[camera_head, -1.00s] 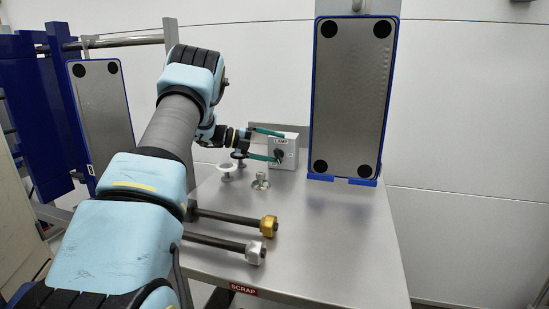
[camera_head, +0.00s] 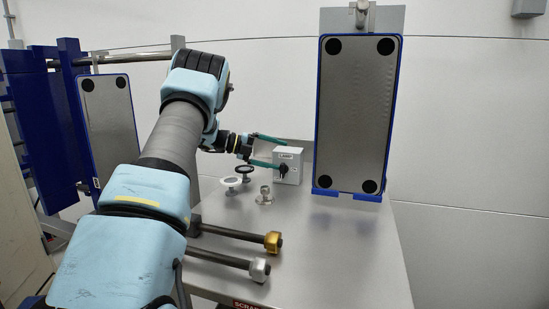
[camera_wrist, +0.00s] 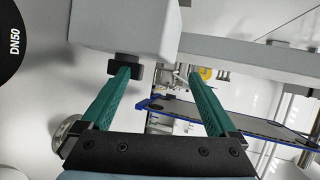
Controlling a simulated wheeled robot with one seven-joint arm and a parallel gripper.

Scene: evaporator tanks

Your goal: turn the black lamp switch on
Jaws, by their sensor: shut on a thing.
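The black lamp switch (camera_head: 283,170) is a small knob on the front of a grey box labelled LAMP (camera_head: 292,157). In the wrist view the switch (camera_wrist: 125,68) sticks out at the lower edge of the box (camera_wrist: 125,28). My gripper (camera_head: 283,155) has two green fingers, spread apart in front of the box. In the wrist view my gripper (camera_wrist: 160,76) has its left fingertip overlapping the switch; I cannot tell whether they touch. The right fingertip is clear of the switch, and background shows between the fingers.
A blue-framed panel (camera_head: 358,115) stands close right of the box. A white round fitting (camera_head: 231,183), a black round handle (camera_head: 244,172) and a small metal fitting (camera_head: 264,196) stand in front. Gold (camera_head: 272,242) and silver (camera_head: 259,269) knobs end two rods. The table's right side (camera_head: 350,240) is clear.

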